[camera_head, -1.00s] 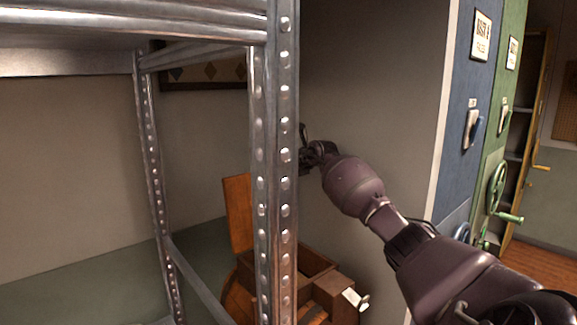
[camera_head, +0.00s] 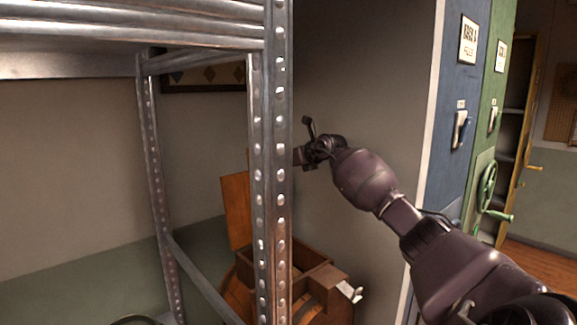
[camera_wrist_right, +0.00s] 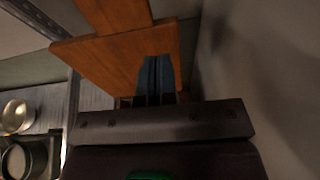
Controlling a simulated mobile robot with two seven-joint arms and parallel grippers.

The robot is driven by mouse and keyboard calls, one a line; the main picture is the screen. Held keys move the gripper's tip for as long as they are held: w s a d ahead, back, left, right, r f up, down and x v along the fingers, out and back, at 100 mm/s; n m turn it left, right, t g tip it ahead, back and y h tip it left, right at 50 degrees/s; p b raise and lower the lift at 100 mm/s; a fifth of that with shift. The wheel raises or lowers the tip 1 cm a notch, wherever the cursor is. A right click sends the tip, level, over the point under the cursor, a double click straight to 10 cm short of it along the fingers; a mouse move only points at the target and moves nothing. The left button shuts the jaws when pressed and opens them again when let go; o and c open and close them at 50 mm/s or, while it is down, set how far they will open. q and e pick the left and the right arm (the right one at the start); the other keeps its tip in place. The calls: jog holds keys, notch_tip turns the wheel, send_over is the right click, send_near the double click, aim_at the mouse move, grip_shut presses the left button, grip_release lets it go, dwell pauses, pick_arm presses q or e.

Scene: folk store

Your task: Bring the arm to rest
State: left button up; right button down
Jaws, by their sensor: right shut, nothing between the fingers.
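My right arm (camera_head: 365,180) reaches in from the lower right of the head view. Its gripper (camera_head: 300,157) is partly hidden behind the metal shelf post. In the right wrist view the gripper's fingers (camera_wrist_right: 155,80) are together and hold nothing. They show in front of an orange-brown wooden board (camera_wrist_right: 100,58); whether they touch it cannot be told. My left gripper is not in view.
A metal shelf rack (camera_head: 270,200) stands close on the left. Behind it is a wooden box (camera_head: 310,270) with a raised board. Blue (camera_head: 455,80) and green (camera_head: 495,110) cabinets stand at the right. Metal pots (camera_wrist_right: 16,115) show at the left of the wrist view.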

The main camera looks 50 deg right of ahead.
jog(key=s+r+b, duration=0.1)
jog(key=s+r, duration=0.3)
jog(key=r, duration=0.2)
jog(key=shift+r, duration=0.15)
jog(key=shift+s+a, duration=0.1)
